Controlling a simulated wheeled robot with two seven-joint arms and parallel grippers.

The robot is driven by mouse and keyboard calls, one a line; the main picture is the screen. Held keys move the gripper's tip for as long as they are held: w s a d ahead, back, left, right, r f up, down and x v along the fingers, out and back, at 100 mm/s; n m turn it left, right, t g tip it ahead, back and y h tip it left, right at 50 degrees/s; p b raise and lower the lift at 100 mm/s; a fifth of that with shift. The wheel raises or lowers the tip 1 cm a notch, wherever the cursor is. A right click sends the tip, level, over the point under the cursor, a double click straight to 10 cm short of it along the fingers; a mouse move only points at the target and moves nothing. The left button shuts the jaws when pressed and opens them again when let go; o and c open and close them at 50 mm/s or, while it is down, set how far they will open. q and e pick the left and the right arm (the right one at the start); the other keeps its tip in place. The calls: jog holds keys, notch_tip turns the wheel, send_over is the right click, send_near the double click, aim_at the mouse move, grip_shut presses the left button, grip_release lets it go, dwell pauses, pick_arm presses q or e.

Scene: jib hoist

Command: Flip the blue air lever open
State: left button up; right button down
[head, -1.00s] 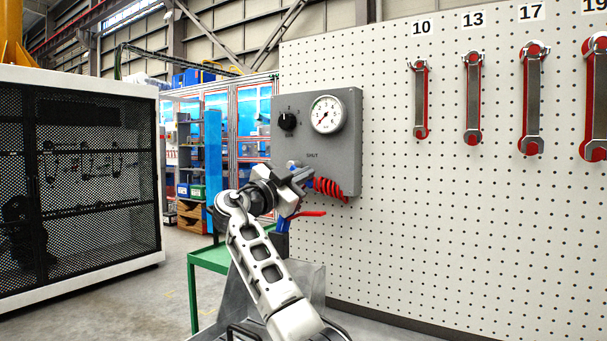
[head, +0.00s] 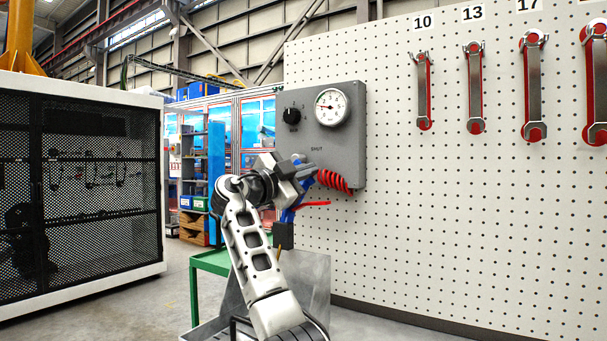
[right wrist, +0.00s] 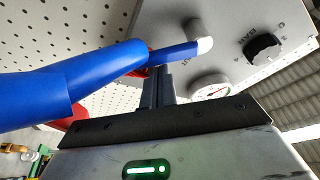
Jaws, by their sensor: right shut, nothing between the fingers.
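The blue air lever (right wrist: 176,54) shows in the right wrist view, running sideways from a pale round pivot (right wrist: 203,40) under the grey panel box (right wrist: 262,22). My right gripper (head: 312,169) is shut and empty at the box's lower left. In the right wrist view its fingertips (right wrist: 157,72) are right beside the lever; I cannot tell whether they touch. My left gripper is not in view.
A blue tool body (right wrist: 60,95) crosses the right wrist view close to my gripper. A red coiled hose (head: 334,181) hangs below the box. The box carries a black knob (head: 291,116) and a gauge (head: 331,107). Wrenches (head: 475,88) hang to the right; a green stand (head: 205,265) is below.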

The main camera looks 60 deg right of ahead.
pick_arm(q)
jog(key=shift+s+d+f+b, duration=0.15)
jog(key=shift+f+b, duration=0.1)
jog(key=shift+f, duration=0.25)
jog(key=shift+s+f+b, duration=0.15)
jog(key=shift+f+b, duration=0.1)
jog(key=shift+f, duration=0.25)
pick_arm(e)
jog(key=a, duration=0.9)
jog(key=shift+s+a+r, duration=0.15)
jog(key=shift+s, duration=0.3)
